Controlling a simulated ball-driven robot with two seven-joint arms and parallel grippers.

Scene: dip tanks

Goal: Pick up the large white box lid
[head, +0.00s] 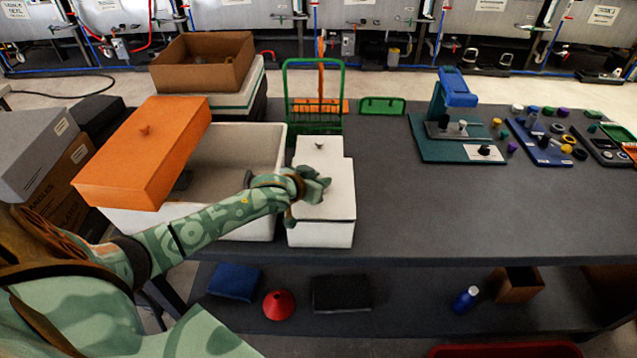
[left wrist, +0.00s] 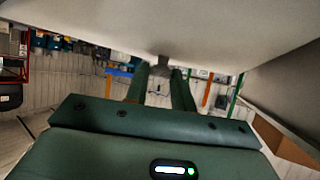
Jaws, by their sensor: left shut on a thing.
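The large white box lid (head: 338,203) is a flat white slab on top of a white box (head: 320,235) in the head view. My left gripper (head: 310,188) is over the lid's left half and hides its handle there. In the left wrist view the two green fingers of my left gripper (left wrist: 163,75) are shut on a small grey knob (left wrist: 163,61) under a broad pale surface. I cannot tell whether the lid is lifted off its box. A smaller white lid with its own knob (head: 319,146) sits just behind. My right gripper is out of view.
A beige open tank (head: 262,160) stands left of the white box, with an orange lid (head: 145,160) over its left side. A green wire rack (head: 314,120) is behind. A teal press (head: 455,145) and small parts stand right. The table centre-right is clear.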

